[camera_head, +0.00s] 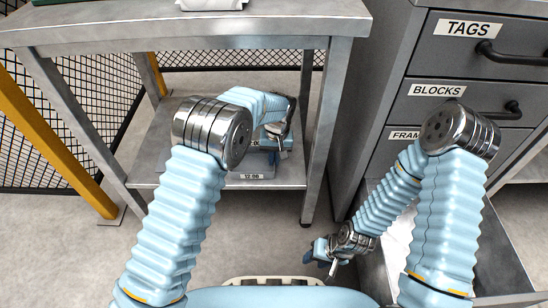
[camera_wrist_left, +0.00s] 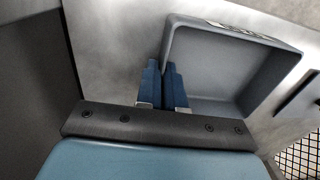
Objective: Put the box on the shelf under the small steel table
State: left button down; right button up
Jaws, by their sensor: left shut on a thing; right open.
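The small steel table (camera_head: 335,28) stands at the upper left with a lower shelf (camera_head: 291,174). The box, a grey open tray (camera_head: 255,168) with a white label, is at that shelf, partly hidden by my left arm. In the left wrist view the box (camera_wrist_left: 225,60) appears open and empty, over a grey metal surface. My left gripper (camera_head: 279,140) reaches under the tabletop; its blue fingers (camera_wrist_left: 163,90) are shut on the box wall. Whether the box rests fully on the shelf I cannot tell. My right gripper (camera_head: 322,255) is open and empty, low beside the cabinet.
A grey cabinet (camera_head: 390,60) with labelled drawers stands right of the table, with an open drawer (camera_head: 505,245) low at the right. A yellow post (camera_head: 60,145) and mesh fence (camera_head: 105,90) stand left and behind. The table legs (camera_head: 322,130) flank the shelf.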

pick_arm(q)
jog(key=c, duration=1.3)
grip_release()
jog(key=shift+o, duration=0.2)
notch_tip(320, 180, up, 8)
jog(key=p, duration=0.1)
jog(key=shift+d+f, duration=0.15)
jog(key=shift+d, duration=0.1)
